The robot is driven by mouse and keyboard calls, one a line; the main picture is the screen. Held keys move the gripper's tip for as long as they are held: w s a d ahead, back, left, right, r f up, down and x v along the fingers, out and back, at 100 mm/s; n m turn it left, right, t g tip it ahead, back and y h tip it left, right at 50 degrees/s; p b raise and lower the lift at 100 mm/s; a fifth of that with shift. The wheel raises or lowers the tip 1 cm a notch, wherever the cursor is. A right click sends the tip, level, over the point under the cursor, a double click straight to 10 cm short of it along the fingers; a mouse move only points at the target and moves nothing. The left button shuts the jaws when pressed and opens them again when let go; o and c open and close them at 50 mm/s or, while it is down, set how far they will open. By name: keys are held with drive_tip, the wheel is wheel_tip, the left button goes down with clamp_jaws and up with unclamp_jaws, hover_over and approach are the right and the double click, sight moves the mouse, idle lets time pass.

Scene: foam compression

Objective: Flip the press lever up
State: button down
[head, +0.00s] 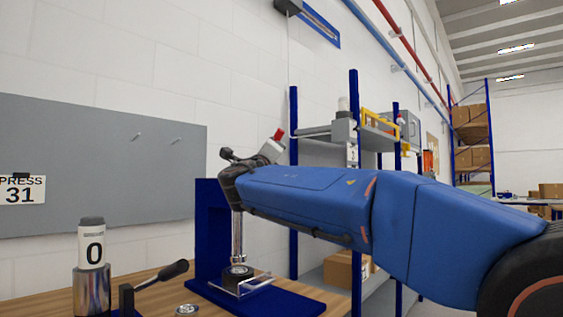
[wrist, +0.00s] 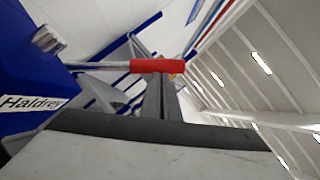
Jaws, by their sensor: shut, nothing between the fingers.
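The press (head: 208,230) is a blue frame with a metal ram (head: 237,238) above a small clear tray (head: 242,284). Its lever has a red grip (wrist: 158,66) on a metal rod, which runs roughly level across the wrist view from the blue press body (wrist: 30,75) at left. A red tip (head: 278,134) shows above my arm's end in the head view. My gripper (wrist: 161,88) is shut and empty, with its fingertips close to the red grip. I cannot tell whether they touch. In the head view my arm's end hides most of the lever and gripper.
A grey panel (head: 90,165) hangs on the wall. A blue-post shelf (head: 353,120) with equipment stands behind my arm.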

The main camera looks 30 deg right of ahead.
drive_tip(key=w+a+r, duration=0.2)
drive_tip(key=w+r, duration=0.3)
drive_tip(key=shift+r, duration=0.15)
drive_tip(key=shift+w+a, duration=0.1)
drive_tip(key=shift+w, duration=0.1)
idle(0.4)
